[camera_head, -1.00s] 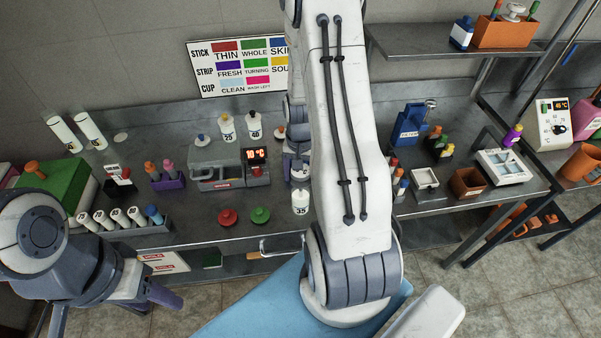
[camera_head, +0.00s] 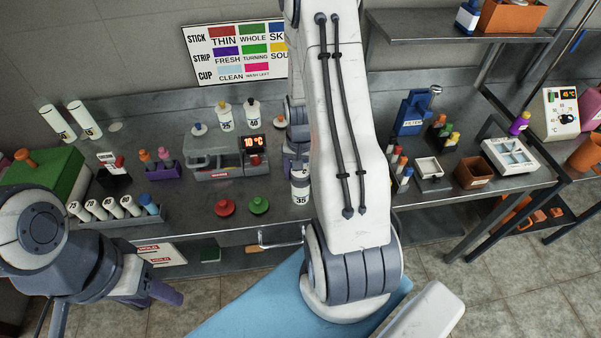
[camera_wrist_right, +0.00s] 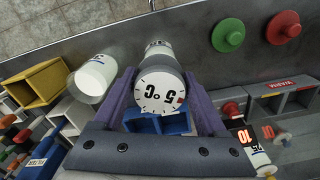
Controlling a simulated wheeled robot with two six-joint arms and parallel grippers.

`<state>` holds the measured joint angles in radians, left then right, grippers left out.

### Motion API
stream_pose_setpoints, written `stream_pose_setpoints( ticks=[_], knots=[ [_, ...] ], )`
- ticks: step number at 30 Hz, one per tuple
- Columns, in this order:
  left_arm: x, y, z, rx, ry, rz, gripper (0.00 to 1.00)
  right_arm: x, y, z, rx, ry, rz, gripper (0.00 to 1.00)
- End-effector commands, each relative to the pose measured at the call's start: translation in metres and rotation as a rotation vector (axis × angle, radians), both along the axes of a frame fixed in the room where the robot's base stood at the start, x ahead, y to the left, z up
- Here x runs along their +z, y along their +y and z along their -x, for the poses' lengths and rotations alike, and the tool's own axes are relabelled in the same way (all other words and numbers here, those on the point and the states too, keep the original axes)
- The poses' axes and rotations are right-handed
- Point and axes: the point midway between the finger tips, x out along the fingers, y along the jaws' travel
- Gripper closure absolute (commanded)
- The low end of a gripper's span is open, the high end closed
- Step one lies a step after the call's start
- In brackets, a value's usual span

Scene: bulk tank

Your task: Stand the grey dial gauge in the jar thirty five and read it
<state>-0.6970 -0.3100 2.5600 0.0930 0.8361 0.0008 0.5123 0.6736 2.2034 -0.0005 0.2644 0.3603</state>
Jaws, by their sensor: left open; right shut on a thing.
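My right gripper (camera_wrist_right: 158,84) is shut on the grey dial gauge (camera_wrist_right: 160,93). Its white dial faces the right wrist camera, with "5" and "°C" upside down and a small red mark at one edge. The white jar thirty five (camera_head: 300,192) stands near the bench's front edge, and also shows behind the gauge in the wrist view (camera_wrist_right: 157,47). My right gripper (camera_head: 297,170) is right above the jar in the head view, partly hidden by my arm. Whether the gauge's stem is in the jar is hidden. My left gripper (camera_head: 160,293) is open and empty, front left.
A grey box with a red "10 °C" display (camera_head: 253,142) stands left of the jar. A red lid (camera_head: 225,207) and a green lid (camera_head: 259,205) lie before it. Bottles 25 (camera_head: 226,118) and 40 (camera_head: 252,113) stand behind.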

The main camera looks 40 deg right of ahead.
Motion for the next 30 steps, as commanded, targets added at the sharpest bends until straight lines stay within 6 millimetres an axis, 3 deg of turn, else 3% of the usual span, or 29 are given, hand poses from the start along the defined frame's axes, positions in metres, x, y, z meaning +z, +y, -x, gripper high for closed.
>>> stream_pose_setpoints(
  ticks=[8,9,11,22,30],
  knots=[
    [-0.001,0.000,0.000,0.000,0.000,0.000,0.50,-0.001,0.000,0.000,0.000,0.000,0.000,0.82],
    [-0.001,0.000,0.000,0.000,0.000,0.000,0.50,-0.001,0.000,0.000,0.000,0.000,0.000,0.22],
    [-0.001,0.000,0.000,0.000,0.000,0.000,0.50,-0.001,0.000,0.000,0.000,0.000,0.000,0.00],
    [-0.003,0.000,0.000,0.000,0.000,0.000,0.50,0.007,-0.001,-0.001,0.000,-0.003,0.002,0.00],
    [-0.013,0.000,0.000,0.002,0.000,0.000,0.50,0.053,-0.001,-0.001,0.000,-0.007,0.004,0.00]
  ],
)
